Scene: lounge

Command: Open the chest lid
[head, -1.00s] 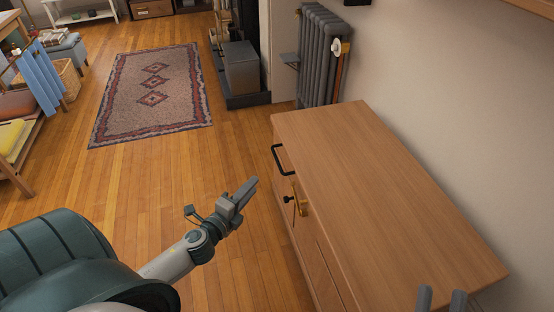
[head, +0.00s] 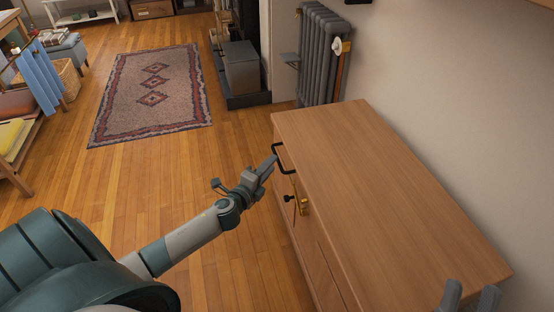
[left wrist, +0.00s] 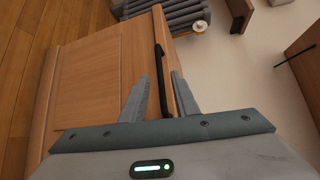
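The wooden chest (head: 385,190) stands against the wall at the right, and its flat lid lies shut. A black bar handle (head: 283,160) sticks out from its front near the far end; it also shows in the left wrist view (left wrist: 160,75). My left gripper (head: 271,163) is at the handle. In the left wrist view its two fingers (left wrist: 160,98) are apart, with the handle between them; contact is not clear. My right gripper (head: 468,296) shows only its two separated fingers over the chest's near end.
A grey radiator (head: 323,55) stands against the wall beyond the chest. A grey box (head: 241,68) stands on a dark base to its left. A patterned rug (head: 152,92) lies on the wooden floor, and the floor left of the chest is clear.

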